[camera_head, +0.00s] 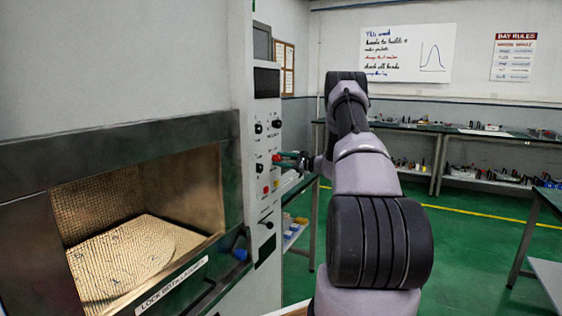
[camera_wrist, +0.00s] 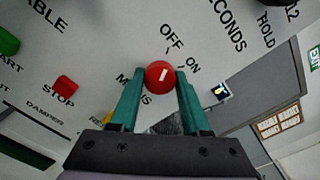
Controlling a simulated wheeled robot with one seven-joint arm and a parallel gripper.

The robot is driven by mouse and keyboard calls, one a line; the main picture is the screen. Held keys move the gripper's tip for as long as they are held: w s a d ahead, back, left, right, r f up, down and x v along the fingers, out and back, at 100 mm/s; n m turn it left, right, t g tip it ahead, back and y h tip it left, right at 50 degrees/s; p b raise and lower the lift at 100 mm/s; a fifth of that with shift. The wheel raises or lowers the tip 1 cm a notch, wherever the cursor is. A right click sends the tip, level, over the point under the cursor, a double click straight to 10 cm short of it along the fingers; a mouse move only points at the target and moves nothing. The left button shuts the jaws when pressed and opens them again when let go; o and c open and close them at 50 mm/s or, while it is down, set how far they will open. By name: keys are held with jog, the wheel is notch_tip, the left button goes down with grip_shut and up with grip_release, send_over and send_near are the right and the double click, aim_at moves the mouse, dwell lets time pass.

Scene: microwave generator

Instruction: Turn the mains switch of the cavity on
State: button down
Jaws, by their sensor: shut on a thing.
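The mains switch is a round red knob (camera_wrist: 160,77) with a white mark on its face. It sits on the grey control panel (camera_head: 262,145), with "OFF" and "ON" printed beside it in the wrist view. The white mark looks near the line between the two labels; I cannot tell which it points to. My gripper (camera_wrist: 160,84) has its teal fingers on both sides of the knob, shut on it. In the head view my gripper (camera_head: 279,160) reaches the panel from the right and partly hides the knob. The cavity (camera_head: 140,215) is open at the left, with a round plate inside.
A red STOP button (camera_wrist: 65,86) and a green button (camera_wrist: 6,42) lie left of the knob in the wrist view. Black knobs (camera_head: 276,124) sit above it on the panel.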

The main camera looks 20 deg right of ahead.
jog(key=m, duration=0.5)
jog(key=shift+m, duration=0.4)
jog(key=m, duration=0.5)
jog(key=shift+m, duration=0.4)
jog(key=shift+c, duration=1.8)
grip_release()
